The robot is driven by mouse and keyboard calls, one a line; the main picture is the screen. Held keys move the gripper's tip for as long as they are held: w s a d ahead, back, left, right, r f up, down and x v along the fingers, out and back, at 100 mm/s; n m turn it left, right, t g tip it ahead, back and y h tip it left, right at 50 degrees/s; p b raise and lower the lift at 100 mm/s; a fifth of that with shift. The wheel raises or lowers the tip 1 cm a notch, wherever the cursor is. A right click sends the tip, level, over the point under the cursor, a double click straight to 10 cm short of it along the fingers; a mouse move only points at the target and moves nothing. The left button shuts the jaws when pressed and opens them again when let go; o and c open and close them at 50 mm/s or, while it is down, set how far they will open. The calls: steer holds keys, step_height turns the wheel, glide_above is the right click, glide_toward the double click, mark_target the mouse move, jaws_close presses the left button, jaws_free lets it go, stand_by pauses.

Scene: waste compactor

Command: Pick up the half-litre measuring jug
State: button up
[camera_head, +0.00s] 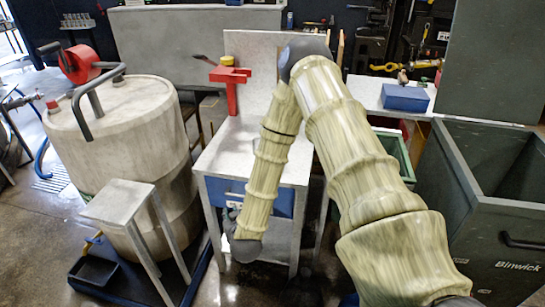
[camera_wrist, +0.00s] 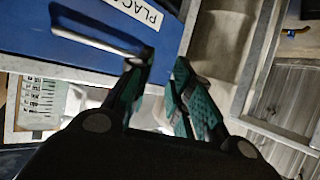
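The drawer also fills the upper left of the wrist view (camera_wrist: 60,25), with a metal handle and a partly cut-off label close to the left finger. In the head view my forearm hides part of the bench.
A red clamp-like tool (camera_head: 231,88) stands on the bench. A large pale drum (camera_head: 125,130) and a small stool (camera_head: 118,202) are to the left. A dark Binwick bin (camera_head: 500,245) is to the right. A blue box (camera_head: 404,98) sits on the table behind.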

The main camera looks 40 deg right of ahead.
steer(key=w+d+r+m+t+h+b, duration=0.2)
steer(key=w+d+r+h, duration=0.25)
steer(key=d+r, duration=0.2)
steer(key=m+h, duration=0.2)
steer(key=h, duration=0.1)
glide_toward(254, 146)
steer(key=x, duration=0.4)
steer(key=shift+w+f, duration=0.1)
steer(key=shift+w, duration=0.1)
steer(key=shift+p+x, duration=0.85)
steer(key=shift+x, duration=1.85)
steer(key=shift+w+d, duration=0.35)
steer(key=shift+d, duration=0.1)
steer(key=shift+c, duration=0.4)
jaws_close()
